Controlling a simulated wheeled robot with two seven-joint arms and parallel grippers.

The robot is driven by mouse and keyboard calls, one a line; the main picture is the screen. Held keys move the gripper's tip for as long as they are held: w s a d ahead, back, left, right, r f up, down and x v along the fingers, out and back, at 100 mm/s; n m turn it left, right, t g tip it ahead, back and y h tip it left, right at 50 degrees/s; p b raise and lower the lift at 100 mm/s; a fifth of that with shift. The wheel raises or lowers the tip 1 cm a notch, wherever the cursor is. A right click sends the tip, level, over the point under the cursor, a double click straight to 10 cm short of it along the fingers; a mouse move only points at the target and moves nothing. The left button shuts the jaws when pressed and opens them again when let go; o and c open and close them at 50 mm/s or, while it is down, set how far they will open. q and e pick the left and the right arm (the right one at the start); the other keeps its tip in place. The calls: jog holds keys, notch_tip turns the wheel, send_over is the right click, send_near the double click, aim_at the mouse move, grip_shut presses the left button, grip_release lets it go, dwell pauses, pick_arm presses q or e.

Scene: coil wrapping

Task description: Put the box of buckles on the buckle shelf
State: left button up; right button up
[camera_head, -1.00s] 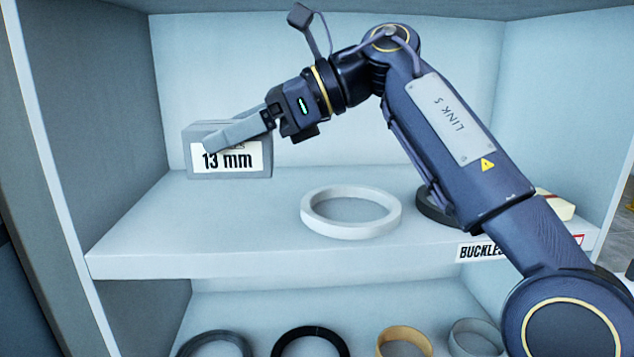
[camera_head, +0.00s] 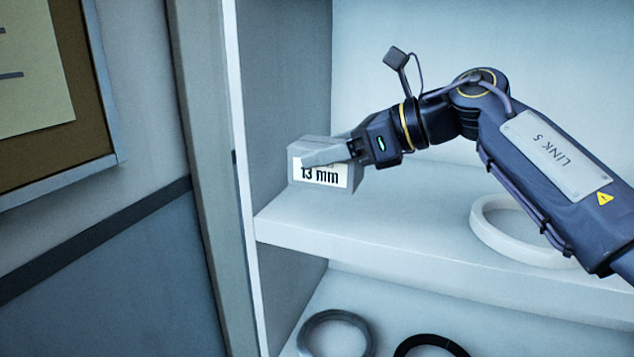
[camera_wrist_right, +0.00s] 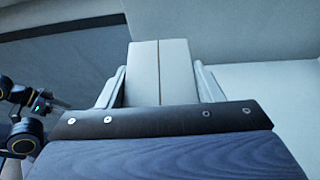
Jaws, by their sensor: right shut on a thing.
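The grey box (camera_head: 312,148) with a white "13 mm" label is at the left end of the upper shelf (camera_head: 400,222), in front of the left side wall. My right gripper (camera_head: 330,155) is shut on it, with a finger across its front above the label. In the right wrist view the box (camera_wrist_right: 144,70) sits between the two fingers, its top split by a seam. Whether its underside touches the shelf I cannot tell. Part of my left arm, seemingly with its gripper (camera_wrist_right: 45,105), shows small at the left of the wrist view; its jaws are unclear.
A white ring (camera_head: 490,235) lies on the upper shelf, partly behind my right arm. A grey ring (camera_head: 335,335) and a black ring (camera_head: 430,345) are on the lower level. The cabinet's left wall (camera_head: 285,80) is close to the box. A pinboard (camera_head: 90,120) hangs at the left.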

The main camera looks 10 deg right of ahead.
aim_at(361, 173)
jog(key=shift+w+a+f, duration=0.35)
jog(key=shift+f, duration=0.2)
jog(key=shift+w+a+f, duration=0.3)
jog(key=shift+f, duration=0.25)
jog(key=shift+w+a+f, duration=0.1)
jog(key=shift+f, duration=0.85)
jog(key=shift+w+a+f, duration=0.1)
jog(key=shift+f, duration=0.85)
jog(key=shift+f, duration=0.1)
jog(key=o, duration=1.6)
jog(key=shift+c, duration=0.2)
jog(key=shift+d, duration=0.15)
jog(key=b+v, duration=0.1)
jog(key=v, duration=1)
jog(key=shift+s+d+r, duration=0.2)
jog(key=shift+s, duration=0.1)
